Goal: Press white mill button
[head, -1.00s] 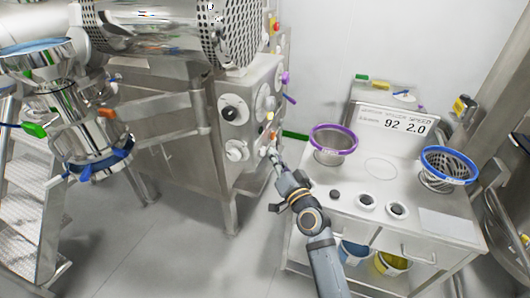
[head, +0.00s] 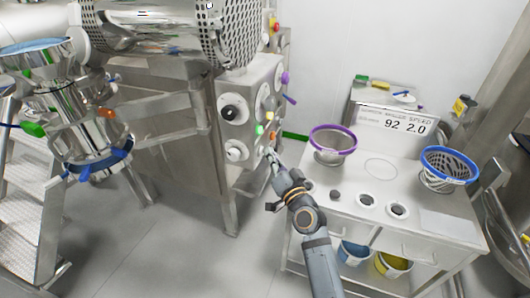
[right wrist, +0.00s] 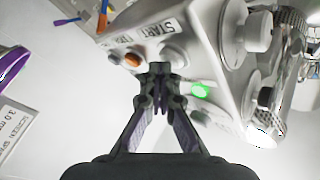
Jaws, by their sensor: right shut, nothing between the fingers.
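The mill's control panel (head: 247,112) is a pale metal box with knobs and small buttons. In the right wrist view, a white button (right wrist: 174,54) sits just beyond and right of my right gripper's fingertips (right wrist: 159,69). An orange button (right wrist: 132,60) is left of them, and a lit green lamp (right wrist: 200,90) is right of them. In the head view my right gripper (head: 271,157) is at the panel's lower right edge, shut and empty. I cannot tell whether its tips touch the panel. My left gripper is not in view.
Right of the mill stands a bench (head: 340,180) with a purple-rimmed sieve (head: 333,157), a blue-rimmed basket (head: 447,180) and a display (head: 397,123). Steel steps (head: 25,215) stand at the left. The floor in front of the mill is clear.

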